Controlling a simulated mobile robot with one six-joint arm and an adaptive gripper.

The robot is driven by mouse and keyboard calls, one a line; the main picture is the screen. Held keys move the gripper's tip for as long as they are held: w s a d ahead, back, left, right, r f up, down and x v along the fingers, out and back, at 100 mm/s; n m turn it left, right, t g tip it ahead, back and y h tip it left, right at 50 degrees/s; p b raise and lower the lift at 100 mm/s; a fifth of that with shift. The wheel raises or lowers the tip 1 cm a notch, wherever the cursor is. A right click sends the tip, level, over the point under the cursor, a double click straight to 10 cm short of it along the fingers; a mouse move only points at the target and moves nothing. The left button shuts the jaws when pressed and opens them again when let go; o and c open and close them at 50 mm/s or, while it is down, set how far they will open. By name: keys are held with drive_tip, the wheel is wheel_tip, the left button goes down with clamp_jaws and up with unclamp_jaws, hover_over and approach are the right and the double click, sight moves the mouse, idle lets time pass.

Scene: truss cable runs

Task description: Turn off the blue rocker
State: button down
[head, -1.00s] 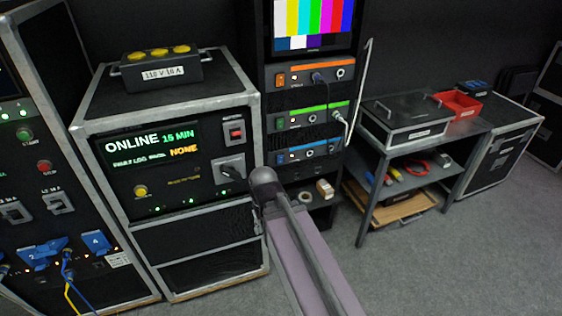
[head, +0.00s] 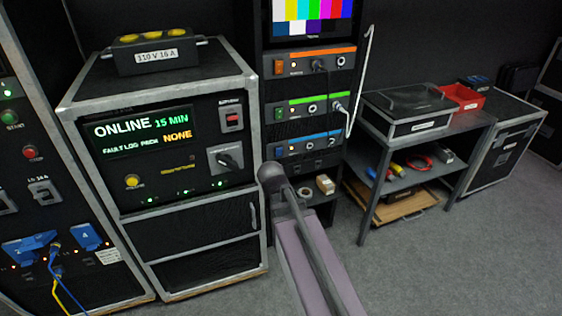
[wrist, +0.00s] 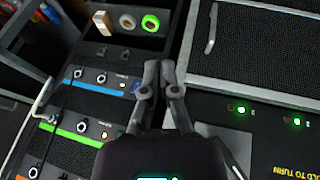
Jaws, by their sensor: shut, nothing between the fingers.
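The blue-striped unit (head: 308,145) is the lowest of three striped units in the rack. In the wrist view the picture is turned over, with the blue-striped unit (wrist: 85,90) left of my gripper (wrist: 159,66). The fingers are shut and empty, and they overlie the gap between the rack and the cabinet. The rocker's end of the unit is close to the fingers there, but its state is unclear. In the head view my arm hides the gripper.
Above are green-striped (head: 310,100) and orange-striped (head: 310,55) units with plugged cables. A bar handle (head: 360,80) stands at the rack's right edge. The ONLINE cabinet (head: 165,140) with a rotary switch (head: 227,160) borders the rack on the left. Open floor lies right.

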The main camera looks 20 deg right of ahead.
drive_tip(key=w+d+f+n+t+h+b, duration=0.1)
drive_tip(key=w+d+f+t+h+b, duration=0.15)
drive_tip(key=w+d+b, duration=0.3)
drive_tip(key=w+d+f+n+t+h+b, duration=0.1)
drive_tip(key=w+d+f+n+t+b, duration=0.1)
drive_tip(key=w+d+t+b, duration=0.25)
drive_tip(key=n+t+y+b, duration=0.75)
drive_tip(key=n+b, duration=0.75)
drive_tip(key=b, duration=0.6)
approach(279, 150)
drive_tip(key=s+f+h, duration=0.1)
drive_tip(key=s, duration=0.5)
drive_tip(key=shift+a+f+t, duration=0.15)
drive_tip(key=shift+f+t, duration=0.2)
drive_tip(key=shift+f, duration=0.05)
drive_tip(key=shift+w, duration=0.1)
drive_tip(key=w, duration=0.4)
drive_tip(key=w+r+p, duration=0.1)
drive_tip(key=w, duration=0.8)
drive_tip(key=shift+w+r+p, duration=0.3)
drive_tip(key=shift+r+p, duration=0.05)
drive_tip(key=shift+r, duration=0.05)
